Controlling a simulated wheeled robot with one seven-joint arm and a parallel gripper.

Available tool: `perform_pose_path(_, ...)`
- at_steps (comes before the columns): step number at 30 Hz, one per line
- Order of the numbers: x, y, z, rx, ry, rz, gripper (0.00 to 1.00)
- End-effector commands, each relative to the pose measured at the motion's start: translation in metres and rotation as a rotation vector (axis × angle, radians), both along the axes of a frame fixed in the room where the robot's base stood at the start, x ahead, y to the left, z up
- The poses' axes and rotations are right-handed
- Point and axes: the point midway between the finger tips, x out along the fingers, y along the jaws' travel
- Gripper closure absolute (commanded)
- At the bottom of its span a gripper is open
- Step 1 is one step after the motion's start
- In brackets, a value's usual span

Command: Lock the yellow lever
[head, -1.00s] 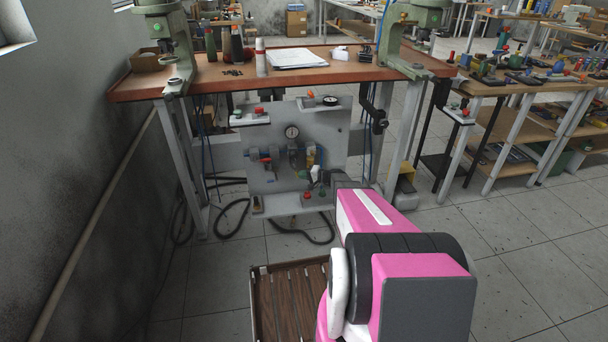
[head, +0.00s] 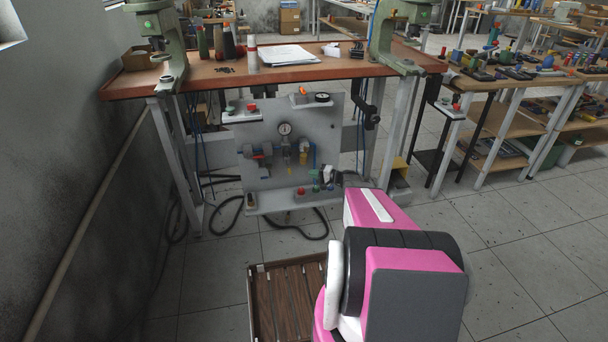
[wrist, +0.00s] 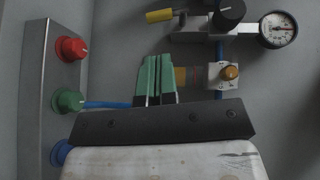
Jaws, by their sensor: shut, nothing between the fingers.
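The pneumatic panel (head: 255,125) hangs under the workbench in the head view. A dull yellow strip (wrist: 192,75), which looks like the yellow lever, shows in the wrist view between my fingertips and a fitting with a brass knob (wrist: 230,72). Yellow (head: 312,153) also shows on the panel's right side in the head view. My gripper (wrist: 155,65) has its green fingers together and empty, their tips close to the strip. I cannot tell whether they touch it. In the head view my gripper (head: 328,173) is small, in front of the panel's lower right.
A lower shelf carries red (wrist: 70,48), green (wrist: 67,100) and blue (wrist: 60,152) knobs beside my gripper. A gauge (wrist: 278,30) and a black knob (wrist: 229,14) stand at the wrist view's top right. The workbench (head: 200,82) overhangs the panel. Black hoses lie on the floor below.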

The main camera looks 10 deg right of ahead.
Motion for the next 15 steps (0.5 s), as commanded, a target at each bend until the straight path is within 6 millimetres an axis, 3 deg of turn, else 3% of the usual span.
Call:
perform_pose_path(6, -0.018, -0.027, 0.005, 0.000, 0.000, -0.002, 1.00)
perform_pose_path(15, -0.024, -0.036, 0.006, 0.000, 0.000, 0.001, 1.00)
